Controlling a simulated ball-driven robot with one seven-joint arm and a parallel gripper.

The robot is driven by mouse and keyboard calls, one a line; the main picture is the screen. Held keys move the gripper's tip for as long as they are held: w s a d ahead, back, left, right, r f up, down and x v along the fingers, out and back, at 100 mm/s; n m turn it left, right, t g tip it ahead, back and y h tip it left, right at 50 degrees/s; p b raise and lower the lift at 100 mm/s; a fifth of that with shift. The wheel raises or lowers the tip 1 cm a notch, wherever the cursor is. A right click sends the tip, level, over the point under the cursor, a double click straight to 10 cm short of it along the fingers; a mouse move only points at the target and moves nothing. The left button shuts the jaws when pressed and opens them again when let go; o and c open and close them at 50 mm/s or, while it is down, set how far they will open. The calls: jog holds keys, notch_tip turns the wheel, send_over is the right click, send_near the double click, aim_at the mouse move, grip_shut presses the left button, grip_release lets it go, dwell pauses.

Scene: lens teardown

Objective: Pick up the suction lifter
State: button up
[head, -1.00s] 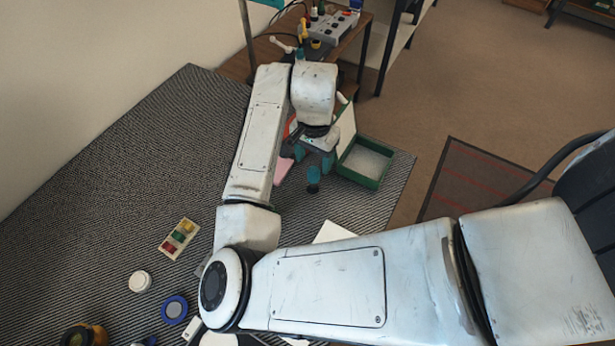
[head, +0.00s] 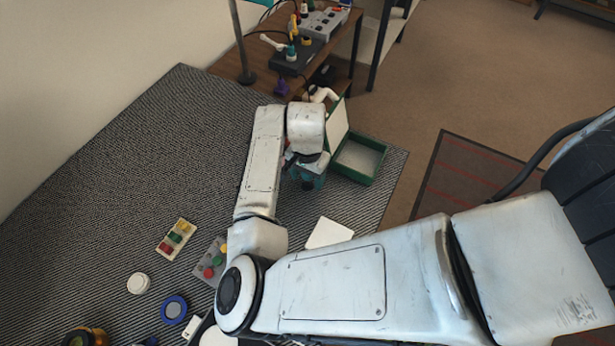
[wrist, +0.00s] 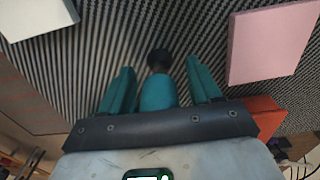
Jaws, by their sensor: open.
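The suction lifter (wrist: 158,92) shows in the wrist view as a teal body with a dark round end. It lies between the two teal fingers of my gripper (wrist: 158,66), with a visible gap on each side. The fingers are open and have not closed on it. In the head view my gripper (head: 307,172) is low over the striped mat, beside the green box. There the teal of the fingers and of the lifter run together, and my wrist hides part of them.
The open green box (head: 373,181) stands close on the right, its lid raised. A pink pad (wrist: 272,48) and a white pad (wrist: 38,18) lie near the fingers. A white sheet (head: 329,234) and a tray of coloured pieces (head: 176,239) lie nearer. The mat's left is clear.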

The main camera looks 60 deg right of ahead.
jog(key=shift+c, duration=0.4)
jog(key=c, duration=1)
jog(key=shift+r, duration=0.1)
